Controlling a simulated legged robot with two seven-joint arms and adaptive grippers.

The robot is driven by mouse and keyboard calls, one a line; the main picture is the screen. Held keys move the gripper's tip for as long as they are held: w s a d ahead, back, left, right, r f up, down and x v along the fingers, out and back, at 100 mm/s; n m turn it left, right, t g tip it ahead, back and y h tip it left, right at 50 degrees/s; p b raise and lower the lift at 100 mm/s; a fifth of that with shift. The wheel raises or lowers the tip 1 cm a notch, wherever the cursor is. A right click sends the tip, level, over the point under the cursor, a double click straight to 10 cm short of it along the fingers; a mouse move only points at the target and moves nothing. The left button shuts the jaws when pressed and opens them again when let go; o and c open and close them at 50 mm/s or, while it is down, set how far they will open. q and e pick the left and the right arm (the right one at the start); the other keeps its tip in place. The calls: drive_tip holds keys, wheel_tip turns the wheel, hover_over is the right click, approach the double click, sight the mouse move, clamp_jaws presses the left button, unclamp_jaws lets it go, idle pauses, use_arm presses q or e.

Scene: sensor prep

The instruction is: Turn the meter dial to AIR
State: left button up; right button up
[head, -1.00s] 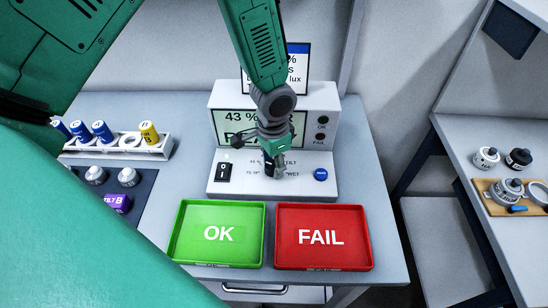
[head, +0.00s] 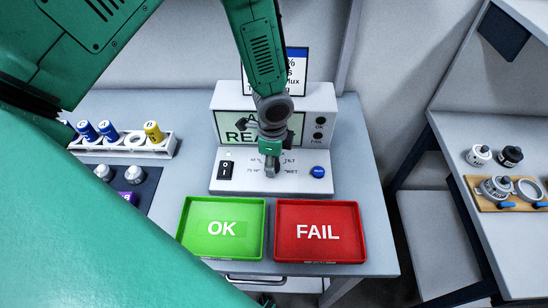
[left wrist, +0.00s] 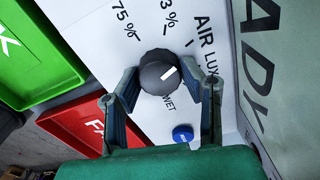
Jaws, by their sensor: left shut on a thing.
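The meter (head: 325,150) stands behind the trays, with its sloped panel facing me. Its dial is a round black knob (left wrist: 158,73) with a white pointer mark. In the left wrist view the mark points up and right, toward the AIR and LUX labels; I cannot tell exactly which tick it meets. My left gripper (head: 270,162) is shut on the dial, with one finger on each side of it. In the head view the gripper mostly hides the dial. My right gripper is not in view.
A green OK tray (head: 222,257) and a red FAIL tray (head: 320,256) lie in front of the meter. A black switch (head: 226,170) and a blue button (head: 318,172) flank the dial. A rack (head: 165,148) with coloured cylinders stands left. A side table (head: 470,130) is right.

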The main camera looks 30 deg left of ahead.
use_arm(q)
drive_tip(key=shift+a, duration=0.1)
idle(0.3)
drive_tip(key=o, duration=1.2)
drive_tip(key=shift+c, duration=0.2)
drive_tip(key=shift+a, duration=0.1)
wheel_tip(320, 180, up, 12)
drive_tip(key=shift+w+f, duration=0.1)
drive_tip(key=shift+f, duration=0.05)
